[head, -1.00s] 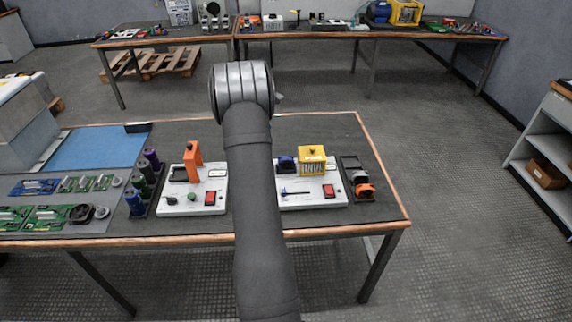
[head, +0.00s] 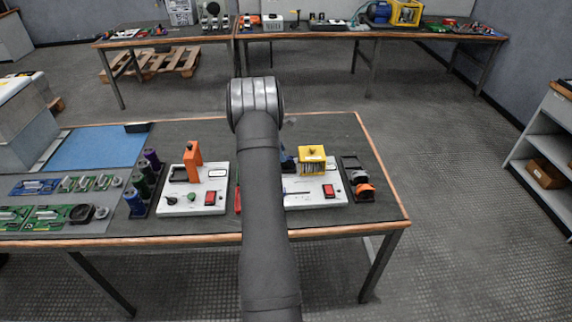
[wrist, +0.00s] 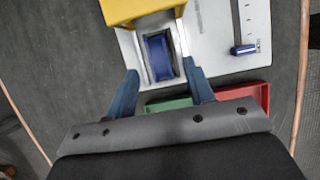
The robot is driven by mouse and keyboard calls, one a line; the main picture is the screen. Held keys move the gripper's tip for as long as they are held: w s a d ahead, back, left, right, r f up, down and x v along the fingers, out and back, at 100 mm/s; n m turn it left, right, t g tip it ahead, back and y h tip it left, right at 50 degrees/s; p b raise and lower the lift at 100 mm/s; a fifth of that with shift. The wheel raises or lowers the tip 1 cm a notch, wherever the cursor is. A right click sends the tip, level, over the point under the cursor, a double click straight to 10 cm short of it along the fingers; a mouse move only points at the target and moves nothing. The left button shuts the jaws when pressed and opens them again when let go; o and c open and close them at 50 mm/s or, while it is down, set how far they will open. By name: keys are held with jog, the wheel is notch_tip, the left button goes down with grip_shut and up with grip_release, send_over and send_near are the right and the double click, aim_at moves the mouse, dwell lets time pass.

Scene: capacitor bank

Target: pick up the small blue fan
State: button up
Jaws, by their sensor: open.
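The small blue fan (wrist: 160,56) sits on the white panel (wrist: 215,25) beside a yellow cage (wrist: 140,10). My gripper (wrist: 160,68) is open and empty, with one blue-grey finger on each side of the near end of the fan in the wrist view. I cannot tell how high the fingers are above it.
The yellow cage (head: 312,160) stands close by the fan. A slider with a blue knob (wrist: 243,50) is on the same panel. A red tray (wrist: 260,95) with a green part lies below the panel in the wrist view. A black holder (head: 350,162) stands to the right.

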jog(key=x, duration=0.5)
grip_shut()
